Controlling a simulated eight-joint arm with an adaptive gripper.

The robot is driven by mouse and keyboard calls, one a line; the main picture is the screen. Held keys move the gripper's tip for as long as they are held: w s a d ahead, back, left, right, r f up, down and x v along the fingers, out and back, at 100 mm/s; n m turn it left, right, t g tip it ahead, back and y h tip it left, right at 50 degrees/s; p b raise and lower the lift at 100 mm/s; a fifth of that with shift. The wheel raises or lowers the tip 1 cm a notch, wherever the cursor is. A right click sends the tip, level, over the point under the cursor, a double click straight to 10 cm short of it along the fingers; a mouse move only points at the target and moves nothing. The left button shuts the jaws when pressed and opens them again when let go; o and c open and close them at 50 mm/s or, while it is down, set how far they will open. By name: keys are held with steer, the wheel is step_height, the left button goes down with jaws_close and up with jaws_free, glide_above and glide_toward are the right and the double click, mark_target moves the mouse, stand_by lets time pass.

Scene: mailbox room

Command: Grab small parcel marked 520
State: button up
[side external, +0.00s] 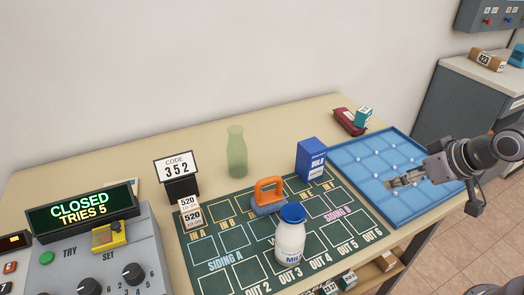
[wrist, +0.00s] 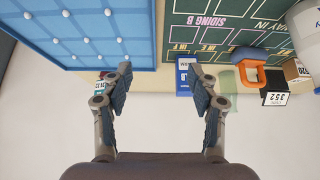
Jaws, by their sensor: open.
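The small parcel marked 520 (side external: 191,214) stands at the left edge of the green mat, in front of the code card reading 352 (side external: 177,167). It is a small box with white 520 labels on its top and front. In the wrist view, a brown box with a white label (wrist: 297,70) at the right edge appears to be this parcel, partly cut off beside the 352 card (wrist: 275,98). My gripper (side external: 392,183) is open and empty above the blue tray at the right, far from the parcel. Its spread fingers show in the wrist view (wrist: 160,72).
The green mat (side external: 212,280) holds an orange-handled block (side external: 268,196), a blue-capped bottle (side external: 290,237) and a blue box (side external: 311,158). A green bottle (side external: 236,152) stands behind. The blue tray (side external: 345,150) is right; a control panel (side external: 150,262) is left.

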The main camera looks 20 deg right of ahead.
steer(key=shift+o, duration=0.9)
